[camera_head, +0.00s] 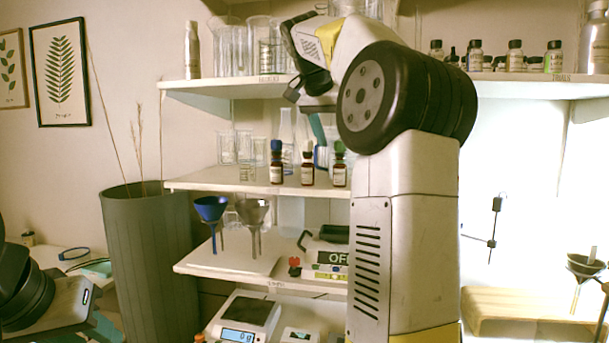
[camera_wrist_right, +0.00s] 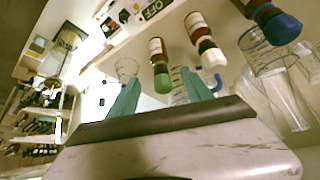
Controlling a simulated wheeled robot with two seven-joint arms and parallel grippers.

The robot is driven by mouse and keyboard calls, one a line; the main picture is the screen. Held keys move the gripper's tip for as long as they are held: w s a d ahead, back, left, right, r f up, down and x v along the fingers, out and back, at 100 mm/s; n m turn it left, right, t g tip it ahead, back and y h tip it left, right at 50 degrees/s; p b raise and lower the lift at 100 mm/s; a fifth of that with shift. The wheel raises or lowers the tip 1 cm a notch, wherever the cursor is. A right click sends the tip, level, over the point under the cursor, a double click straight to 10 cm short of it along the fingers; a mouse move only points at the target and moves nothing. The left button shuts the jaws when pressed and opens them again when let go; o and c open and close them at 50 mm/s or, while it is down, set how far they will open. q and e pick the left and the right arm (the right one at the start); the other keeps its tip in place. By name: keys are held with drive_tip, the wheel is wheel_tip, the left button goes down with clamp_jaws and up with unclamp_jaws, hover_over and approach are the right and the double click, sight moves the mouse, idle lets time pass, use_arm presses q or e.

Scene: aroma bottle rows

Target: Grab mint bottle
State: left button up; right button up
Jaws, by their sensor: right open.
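Three small brown bottles stand in a row on the middle shelf. The green-capped one (camera_head: 340,168), likely mint, is at the right end, partly beside my right arm. It also shows in the right wrist view (camera_wrist_right: 160,68). Contact cannot be told. In the head view the right arm hides much of that gripper. Part of my left gripper (camera_head: 85,310) shows low at the left; its jaws are unclear.
Blue and grey funnels (camera_head: 210,208) and a scale (camera_head: 245,312) are lower down. A tall grey planter (camera_head: 150,250) stands left.

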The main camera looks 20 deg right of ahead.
sight(338, 151)
drive_tip(key=x, duration=0.7)
drive_tip(key=shift+f, duration=0.2)
drive_tip(key=shift+c, duration=0.2)
drive_tip(key=shift+a, duration=0.1)
clamp_jaws()
